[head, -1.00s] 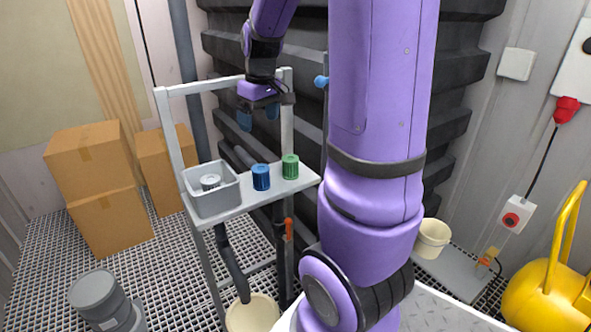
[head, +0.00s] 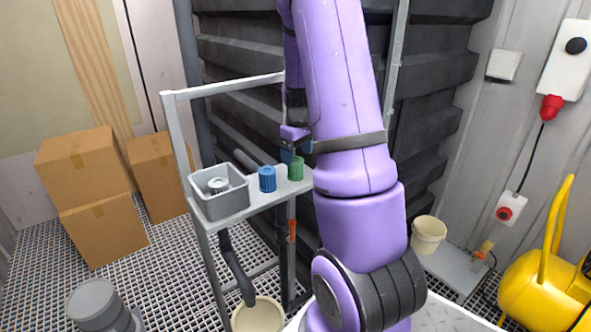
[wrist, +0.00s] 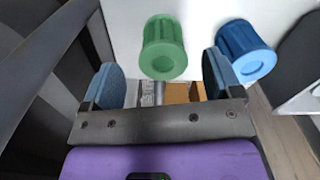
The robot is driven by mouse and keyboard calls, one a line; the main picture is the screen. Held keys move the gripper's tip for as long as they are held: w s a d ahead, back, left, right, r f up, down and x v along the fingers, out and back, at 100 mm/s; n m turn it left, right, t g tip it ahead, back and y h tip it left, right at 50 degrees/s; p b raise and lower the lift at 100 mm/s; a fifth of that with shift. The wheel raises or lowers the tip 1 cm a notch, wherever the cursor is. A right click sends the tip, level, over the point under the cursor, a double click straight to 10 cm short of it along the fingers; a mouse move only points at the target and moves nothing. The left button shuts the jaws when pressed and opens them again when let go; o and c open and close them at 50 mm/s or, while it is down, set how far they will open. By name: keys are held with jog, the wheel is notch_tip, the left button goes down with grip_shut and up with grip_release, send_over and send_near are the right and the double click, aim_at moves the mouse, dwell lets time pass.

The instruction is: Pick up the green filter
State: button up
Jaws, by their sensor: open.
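The green filter (head: 295,168) is a ribbed green cylinder standing upright on the grey shelf (head: 243,212), near its right end. In the wrist view the green filter (wrist: 163,47) lies between and just ahead of my two blue fingertips. My gripper (wrist: 166,84) is open and empty, with a gap on each side of the filter. In the head view my gripper (head: 296,148) is right above and behind the green filter, partly hidden by my arm. A blue filter (head: 267,179) stands to the left of it; in the wrist view the blue filter (wrist: 245,50) is close beside the right finger.
A grey bin (head: 220,208) with a pale filter (head: 218,185) in it sits at the shelf's left end. The shelf frame's upright (head: 178,140) and top bar (head: 225,86) stand around it. A dark ribbed wall (head: 240,60) is behind. Cardboard boxes (head: 85,165) are at left.

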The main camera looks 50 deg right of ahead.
aim_at(296, 160)
jog(key=shift+a+f, duration=0.15)
jog(key=shift+f, duration=2.5)
jog(key=shift+c, duration=0.5)
jog(key=c, duration=0.9)
